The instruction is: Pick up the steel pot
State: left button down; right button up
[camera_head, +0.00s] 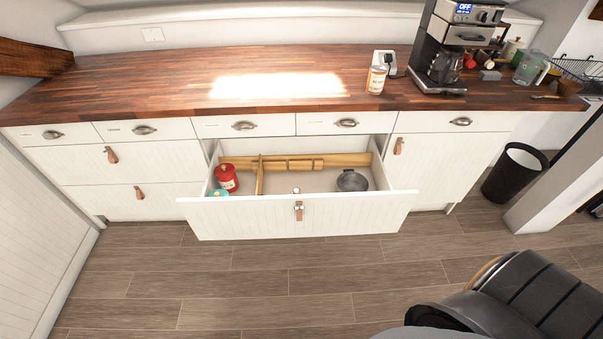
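The steel pot (352,181) is a small dark grey metal pot. It sits inside the open drawer (270,217), at the drawer's right end, right of the wooden dividers. Its upper part shows above the drawer front; its lower part is partly hidden. Neither of my grippers shows in the head view.
A wooden divider (260,180) splits the drawer. A red canister (227,177) and a teal item (218,193) lie in its left part. The floor (230,285) before the drawer is clear.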

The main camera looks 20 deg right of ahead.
aim_at(349, 181)
jog(key=z, duration=0.75)
jog(key=i+l+u, duration=0.3)
jog(key=l+u, duration=0.25)
jog(key=i+j, duration=0.05)
jog(key=j, duration=0.05)
